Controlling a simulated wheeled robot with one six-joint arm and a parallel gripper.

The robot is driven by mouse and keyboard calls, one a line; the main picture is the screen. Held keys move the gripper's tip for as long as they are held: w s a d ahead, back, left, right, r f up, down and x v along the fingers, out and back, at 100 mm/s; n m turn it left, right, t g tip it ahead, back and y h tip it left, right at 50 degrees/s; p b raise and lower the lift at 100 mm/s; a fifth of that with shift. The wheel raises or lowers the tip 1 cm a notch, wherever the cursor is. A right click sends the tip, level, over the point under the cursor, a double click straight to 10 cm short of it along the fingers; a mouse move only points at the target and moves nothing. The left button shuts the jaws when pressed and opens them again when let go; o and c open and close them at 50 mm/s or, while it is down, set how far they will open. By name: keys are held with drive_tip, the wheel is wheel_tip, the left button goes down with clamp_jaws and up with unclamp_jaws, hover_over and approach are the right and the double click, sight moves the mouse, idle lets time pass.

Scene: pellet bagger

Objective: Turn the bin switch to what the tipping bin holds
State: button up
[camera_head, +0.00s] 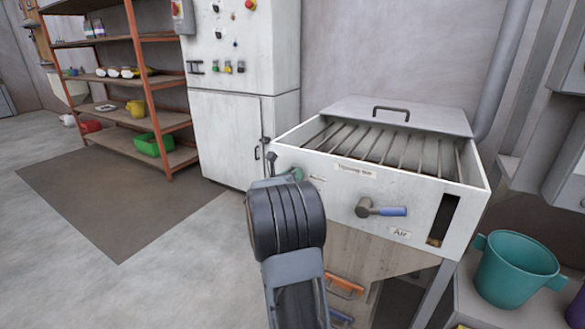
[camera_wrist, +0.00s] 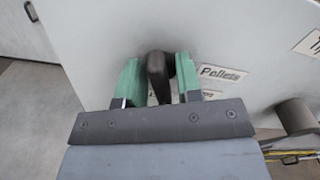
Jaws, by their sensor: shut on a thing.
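The tipping bin (camera_head: 470,203) is a white box with a barred open top; a label reading roughly "Tipping bin" is on its front. Its narrow slot (camera_head: 443,222) looks mostly dark, with some brown low down; I cannot tell what the bin holds. The bin switch (camera_wrist: 158,70) is a black knob on the pale front panel. My gripper (camera_wrist: 159,80) has its green fingers shut on the knob, one on each side. A "Pellets" label (camera_wrist: 222,74) is right of the knob; a second label below is partly hidden. In the head view my gripper (camera_head: 297,174) is mostly hidden by my arm.
A blue-handled lever (camera_head: 388,211) sits on the bin's front, above an "Air" label (camera_head: 400,232). A teal bucket (camera_head: 516,270) stands at the lower right. A white cabinet (camera_head: 235,130) and orange shelves (camera_head: 150,85) stand left. The floor at left is clear.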

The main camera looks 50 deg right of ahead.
drive_tip(key=shift+r+n+p, duration=0.2)
drive_tip(key=shift+n+p, duration=1)
drive_tip(key=shift+p, duration=0.05)
drive_tip(key=shift+w+f+n+p, duration=0.1)
drive_tip(key=shift+f+n+p, duration=0.1)
drive_tip(key=shift+n+p, duration=0.8)
drive_tip(key=o, duration=0.6)
drive_tip(key=p+v, duration=0.2)
drive_tip(key=v, duration=1.2)
drive_tip(key=shift+p, duration=0.3)
drive_tip(key=shift+d+f, duration=0.1)
